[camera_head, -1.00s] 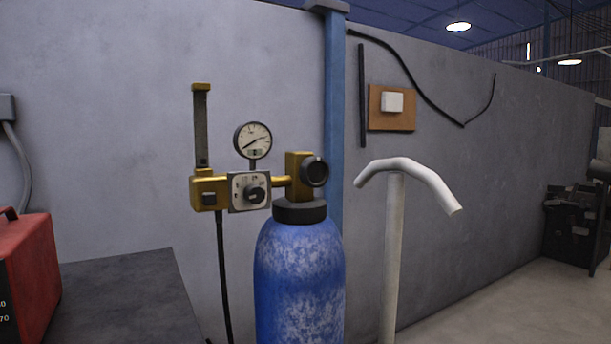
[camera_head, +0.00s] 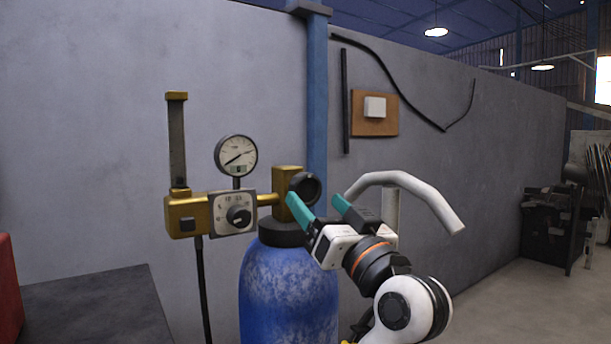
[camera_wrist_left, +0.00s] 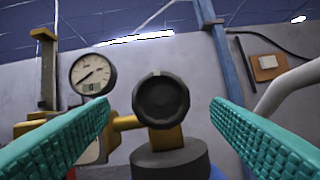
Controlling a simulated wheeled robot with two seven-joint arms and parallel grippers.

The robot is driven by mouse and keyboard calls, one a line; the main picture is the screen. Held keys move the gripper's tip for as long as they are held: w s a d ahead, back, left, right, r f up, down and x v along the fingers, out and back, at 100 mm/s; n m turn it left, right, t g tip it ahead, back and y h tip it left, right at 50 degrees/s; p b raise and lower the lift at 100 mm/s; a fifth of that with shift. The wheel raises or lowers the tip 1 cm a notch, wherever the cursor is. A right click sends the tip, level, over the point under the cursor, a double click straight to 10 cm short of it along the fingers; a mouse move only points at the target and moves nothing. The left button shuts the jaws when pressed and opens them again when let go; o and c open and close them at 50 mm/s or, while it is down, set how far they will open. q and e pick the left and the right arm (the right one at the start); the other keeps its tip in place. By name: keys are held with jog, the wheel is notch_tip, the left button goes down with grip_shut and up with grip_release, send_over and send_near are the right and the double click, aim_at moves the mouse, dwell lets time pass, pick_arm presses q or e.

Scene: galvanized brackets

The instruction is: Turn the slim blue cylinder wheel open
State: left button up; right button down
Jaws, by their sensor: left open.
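The slim blue cylinder (camera_head: 288,292) stands upright with a black collar and a brass valve body on top. Its round black wheel (camera_head: 306,188) faces me on the right side of the brass valve. In the left wrist view the wheel (camera_wrist_left: 161,99) sits between the two teal fingers, beyond their tips. My left gripper (camera_head: 314,198) is open and empty, just in front of the wheel, with one finger overlapping the valve in the head view. I see no contact. My right gripper is not in view.
A brass regulator (camera_head: 198,214) with a round pressure gauge (camera_head: 236,156) is joined to the valve's left. A pale bent pipe (camera_head: 420,192) stands close behind my left gripper. A dark table (camera_head: 98,306) and a red box (camera_head: 8,290) are at left.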

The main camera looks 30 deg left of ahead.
aim_at(309, 194)
pick_arm(q)
jog(key=p+x, duration=0.2)
jog(key=x, duration=0.3)
jog(key=shift+w+a, duration=0.1)
jog(key=shift+a, duration=0.05)
